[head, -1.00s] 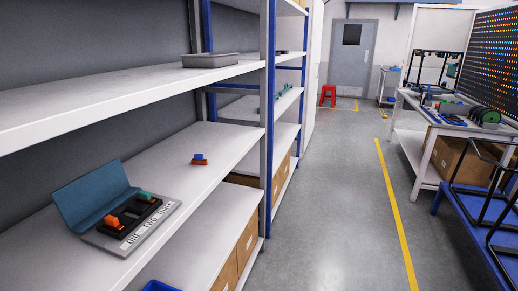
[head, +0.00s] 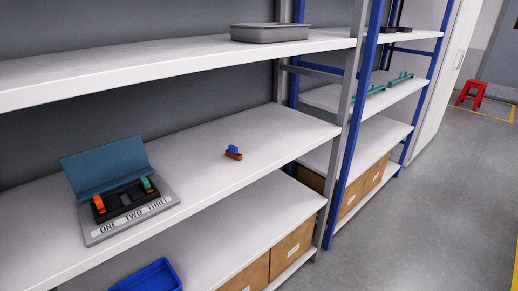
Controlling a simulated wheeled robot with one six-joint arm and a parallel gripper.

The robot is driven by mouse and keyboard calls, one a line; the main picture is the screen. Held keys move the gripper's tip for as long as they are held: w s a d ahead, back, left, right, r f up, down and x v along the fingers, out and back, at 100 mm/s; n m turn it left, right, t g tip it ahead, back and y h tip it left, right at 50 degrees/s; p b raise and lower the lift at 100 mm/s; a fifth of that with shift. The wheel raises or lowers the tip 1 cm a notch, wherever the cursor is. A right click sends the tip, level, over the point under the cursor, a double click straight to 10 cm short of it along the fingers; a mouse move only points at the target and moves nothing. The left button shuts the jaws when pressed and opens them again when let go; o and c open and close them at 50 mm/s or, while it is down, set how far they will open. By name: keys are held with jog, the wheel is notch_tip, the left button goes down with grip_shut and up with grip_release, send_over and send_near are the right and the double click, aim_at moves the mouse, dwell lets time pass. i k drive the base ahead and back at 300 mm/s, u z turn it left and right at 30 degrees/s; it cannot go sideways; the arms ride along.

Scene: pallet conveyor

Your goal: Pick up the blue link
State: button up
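A small blue piece (head: 233,148), which looks like the blue link, sits on top of an orange-brown piece (head: 234,155) on the middle shelf (head: 262,180). To its left on the same shelf is an open case (head: 131,214) with a raised teal lid (head: 105,165) and a front label reading ONE TWO THREE. An orange piece (head: 99,204) stands at the left of its black insert and a green piece (head: 147,184) at the right. The middle place looks empty of a coloured piece. My gripper is not in view.
A grey tray (head: 270,34) stands on the upper shelf. A blue rack post (head: 352,130) stands right of the blue piece.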

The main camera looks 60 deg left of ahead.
aim_at(232, 152)
jog(key=u, duration=0.25)
jog(key=i, duration=0.7)
jog(key=u, duration=1.05)
jog(key=i, duration=0.6)
jog(key=u, duration=0.6)
